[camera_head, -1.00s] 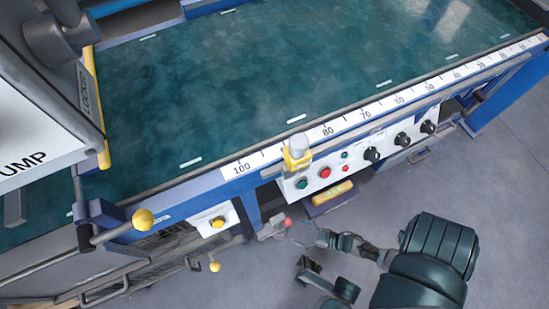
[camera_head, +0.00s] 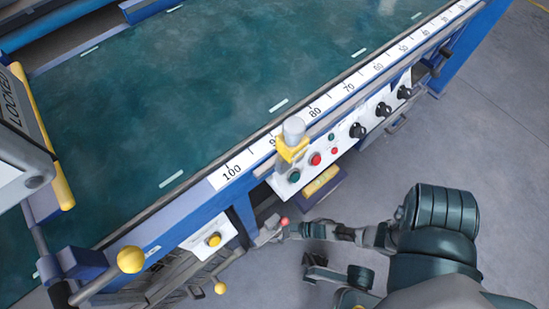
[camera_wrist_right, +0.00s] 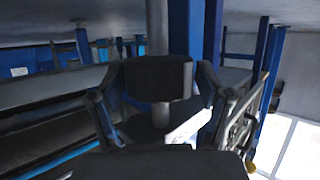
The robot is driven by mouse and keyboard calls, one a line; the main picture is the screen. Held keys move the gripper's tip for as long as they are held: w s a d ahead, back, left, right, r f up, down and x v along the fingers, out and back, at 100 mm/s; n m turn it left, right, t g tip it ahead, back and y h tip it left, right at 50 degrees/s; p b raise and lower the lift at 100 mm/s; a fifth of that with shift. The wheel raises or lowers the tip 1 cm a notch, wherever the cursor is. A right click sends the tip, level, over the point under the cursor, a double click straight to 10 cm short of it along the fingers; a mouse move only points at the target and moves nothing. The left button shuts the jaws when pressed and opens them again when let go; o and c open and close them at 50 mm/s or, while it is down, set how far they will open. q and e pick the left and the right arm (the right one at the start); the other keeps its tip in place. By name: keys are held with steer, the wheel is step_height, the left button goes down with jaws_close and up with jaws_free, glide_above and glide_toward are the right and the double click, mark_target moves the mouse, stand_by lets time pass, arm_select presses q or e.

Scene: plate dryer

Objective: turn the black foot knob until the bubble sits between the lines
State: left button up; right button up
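In the right wrist view a dark, block-like part that looks like the black foot knob (camera_wrist_right: 158,80) sits on a vertical grey post (camera_wrist_right: 157,28). My right gripper (camera_wrist_right: 160,82) has one finger on each side of it, close to its edges; whether they press on it cannot be told. In the head view my right gripper (camera_head: 294,231) is low beside the machine's front edge, near a small red ball (camera_head: 285,222). The knob cannot be made out there. No bubble or level lines can be made out in either view. My left gripper is not recognisable.
A machine with a green bed (camera_head: 230,70) and a numbered scale (camera_head: 316,112) fills the upper left. A control panel (camera_head: 345,142) with buttons and black dials is above my right arm. A yellow ball handle (camera_head: 131,259) sticks out at lower left. Floor (camera_head: 470,120) is clear at right.

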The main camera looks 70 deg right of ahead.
mark_target(276, 224)
steer(key=c, duration=0.7)
steer(key=shift+o, duration=0.2)
steer(key=shift+d+n+g+y, duration=0.15)
steer(key=shift+n+g+y, duration=0.25)
steer(key=shift+n+y, duration=0.75)
steer(key=shift+n+g+y, duration=0.7)
steer(key=shift+n+y, duration=0.45)
steer(key=shift+y, duration=0.1)
steer(key=shift+f, duration=0.1)
steer(key=o, duration=1.1)
steer(key=shift+o, duration=0.2)
steer(key=shift+r, duration=4.95)
